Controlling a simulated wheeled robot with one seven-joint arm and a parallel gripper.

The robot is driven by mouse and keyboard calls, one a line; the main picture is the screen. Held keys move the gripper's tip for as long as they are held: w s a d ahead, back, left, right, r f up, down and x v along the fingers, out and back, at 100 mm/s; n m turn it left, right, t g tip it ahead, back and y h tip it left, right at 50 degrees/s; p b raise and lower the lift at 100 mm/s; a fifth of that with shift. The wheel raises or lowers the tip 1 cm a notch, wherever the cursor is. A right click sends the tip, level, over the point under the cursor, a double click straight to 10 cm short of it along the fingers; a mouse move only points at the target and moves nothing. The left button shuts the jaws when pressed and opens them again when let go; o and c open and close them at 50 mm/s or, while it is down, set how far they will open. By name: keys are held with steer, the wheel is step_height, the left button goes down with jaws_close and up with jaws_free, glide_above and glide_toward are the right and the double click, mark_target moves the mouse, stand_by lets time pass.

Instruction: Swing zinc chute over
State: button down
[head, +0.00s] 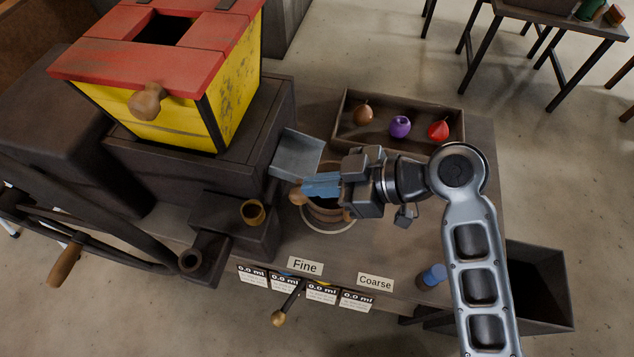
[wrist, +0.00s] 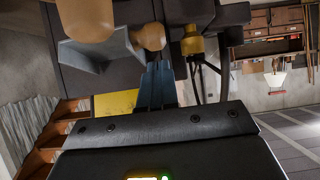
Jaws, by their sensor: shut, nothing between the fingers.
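The zinc chute (head: 298,153), a grey sheet-metal trough, juts from the dark body below the yellow and red hopper. It also shows at the upper left of the wrist view (wrist: 92,52). My gripper (head: 307,187) is shut and empty, its blue fingers (wrist: 157,72) pointing left just in front of the chute. A wooden knob (head: 296,196) is at the fingertips; a knob (wrist: 152,37) also shows just beyond them in the wrist view. I cannot tell whether they touch. A wooden tub (head: 328,213) is below, partly hidden by my gripper.
The yellow hopper (head: 177,120) stands at the upper left. A tray (head: 455,108) holding fruit-like pieces lies behind my gripper. Signs Fine (head: 305,267) and Coarse (head: 376,282) stand at the bench's front edge. A dark bin (head: 540,285) is at the right. The bench right of the tub is mostly clear.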

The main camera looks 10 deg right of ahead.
steer(key=shift+a+f, duration=0.2)
steer(key=shift+f, duration=0.6)
